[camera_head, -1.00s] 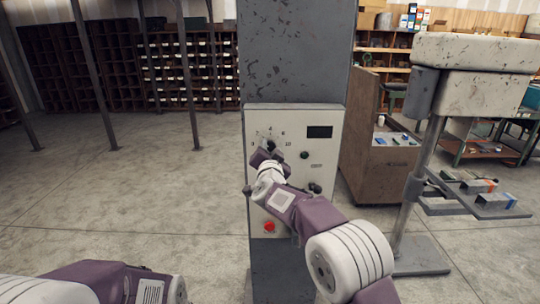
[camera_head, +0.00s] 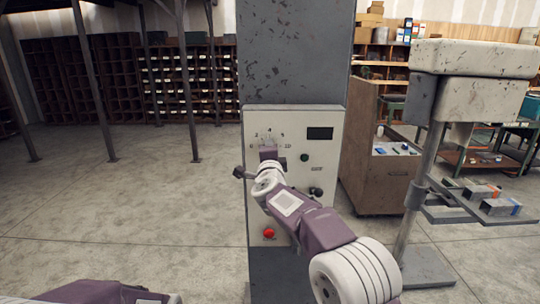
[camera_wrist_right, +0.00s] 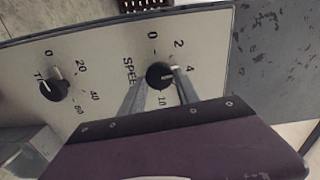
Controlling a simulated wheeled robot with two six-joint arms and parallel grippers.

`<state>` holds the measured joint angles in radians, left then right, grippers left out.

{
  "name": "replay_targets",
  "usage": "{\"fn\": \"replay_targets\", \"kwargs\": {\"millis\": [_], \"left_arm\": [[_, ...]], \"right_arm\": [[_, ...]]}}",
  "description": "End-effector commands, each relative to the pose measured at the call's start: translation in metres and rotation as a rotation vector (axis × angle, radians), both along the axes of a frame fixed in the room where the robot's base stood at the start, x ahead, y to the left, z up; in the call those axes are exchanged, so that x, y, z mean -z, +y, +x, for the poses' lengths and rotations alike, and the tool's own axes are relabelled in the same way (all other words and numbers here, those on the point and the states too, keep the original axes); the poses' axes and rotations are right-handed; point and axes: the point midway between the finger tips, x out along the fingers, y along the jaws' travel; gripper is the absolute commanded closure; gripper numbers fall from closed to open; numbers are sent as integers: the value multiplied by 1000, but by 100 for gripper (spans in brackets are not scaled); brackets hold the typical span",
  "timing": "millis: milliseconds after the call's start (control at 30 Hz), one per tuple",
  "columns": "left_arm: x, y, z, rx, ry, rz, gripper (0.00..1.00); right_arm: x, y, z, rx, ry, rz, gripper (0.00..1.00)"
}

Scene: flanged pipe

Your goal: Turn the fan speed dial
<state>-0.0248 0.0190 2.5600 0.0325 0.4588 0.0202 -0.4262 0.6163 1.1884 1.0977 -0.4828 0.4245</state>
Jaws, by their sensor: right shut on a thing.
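The fan speed dial (camera_wrist_right: 160,75) is a round black knob marked SPEED on a pale control panel (camera_head: 285,240). In the right wrist view its light pointer mark faces close to the 4. My right gripper (camera_wrist_right: 160,88) is shut on the dial, one grey finger on each side. In the head view my right gripper (camera_head: 268,153) is in front of the dial and hides it; some scale numbers show above. My left arm shows only at the bottom left edge of the head view; its gripper is out of view.
A timer knob (camera_wrist_right: 54,88) is beside the dial in the wrist view. The panel also has a dark display (camera_head: 320,133), other black knobs (camera_head: 316,192) and a red button (camera_head: 268,233). A wooden cabinet (camera_head: 385,180) and a grey stand (camera_head: 425,170) are at the right.

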Motion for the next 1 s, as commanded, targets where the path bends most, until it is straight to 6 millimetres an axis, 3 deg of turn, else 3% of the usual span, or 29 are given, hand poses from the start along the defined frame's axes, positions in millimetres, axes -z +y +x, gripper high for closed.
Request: {"fn": "replay_targets", "kwargs": {"millis": [767,800,867,1000], "left_arm": [[5,0,0,0,0,0,64],[5,0,0,0,0,0,64],[5,0,0,0,0,0,64],[5,0,0,0,0,0,64]], "right_arm": [[1,0,0,0,1,100,100],[1,0,0,0,1,100,59],[1,0,0,0,1,100,43],[1,0,0,0,1,100,42]]}}
